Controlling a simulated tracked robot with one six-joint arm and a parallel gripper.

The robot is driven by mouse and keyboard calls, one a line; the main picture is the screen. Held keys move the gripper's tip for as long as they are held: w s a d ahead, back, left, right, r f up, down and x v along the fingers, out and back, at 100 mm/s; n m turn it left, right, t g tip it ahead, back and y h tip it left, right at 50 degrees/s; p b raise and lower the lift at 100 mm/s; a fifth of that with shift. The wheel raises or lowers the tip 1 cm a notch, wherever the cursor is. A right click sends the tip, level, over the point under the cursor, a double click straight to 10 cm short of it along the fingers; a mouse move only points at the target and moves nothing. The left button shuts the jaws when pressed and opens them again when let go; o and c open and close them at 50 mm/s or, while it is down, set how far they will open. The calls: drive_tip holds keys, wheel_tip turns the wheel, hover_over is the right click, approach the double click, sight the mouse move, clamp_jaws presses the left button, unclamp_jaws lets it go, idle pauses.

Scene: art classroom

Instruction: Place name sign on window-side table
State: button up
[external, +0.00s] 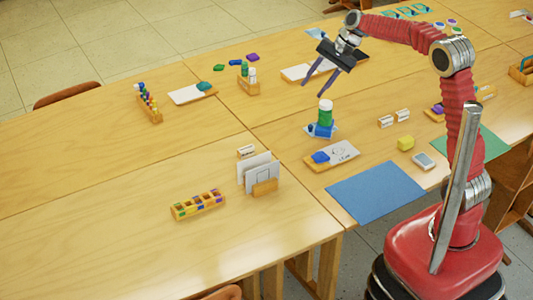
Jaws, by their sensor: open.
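Small white sign-like pieces with wooden-looking edges stand on the tables. Two are side by side on the right table, a left one (386,121) and a right one (402,115). A similar white piece (246,151) is on the left table, behind the card holder. Any names on them are too small to read. My gripper (318,84) is open and empty, with its dark fingers pointing down above the right table (283,128). It is up and to the left of the two signs, apart from them. I cannot tell which table is window-side.
A green bottle (325,113) stands below my gripper beside a blue tube. A wooden card holder (264,187) and paint rack (198,204) are on the left table. A blue mat (375,192) lies near my base. The left table (90,190) has wide clear areas.

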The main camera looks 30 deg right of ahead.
drive_tip(key=w+a+f+m+g+y, duration=0.1)
drive_tip(key=w+a+f+m+y, duration=0.1)
drive_tip(key=w+a+f, duration=0.3)
drive_tip(key=w+a+f+m+y, duration=0.15)
drive_tip(key=w+f, duration=0.25)
drive_tip(key=w, duration=0.4)
drive_tip(key=m+g+y, duration=0.1)
drive_tip(key=m+y, duration=0.2)
drive_tip(key=m, duration=0.2)
hover_over(250, 146)
wheel_tip(250, 146, down, 14)
drive_tip(key=shift+s+d+f, duration=0.1)
drive_tip(key=shift+s+d, duration=0.05)
drive_tip(key=shift+f+m+y, duration=0.25)
drive_tip(key=shift+f+y, duration=0.1)
drive_tip(key=shift+f, duration=0.1)
drive_tip(key=shift+f, duration=2.95)
drive_tip(key=shift+f, duration=0.1)
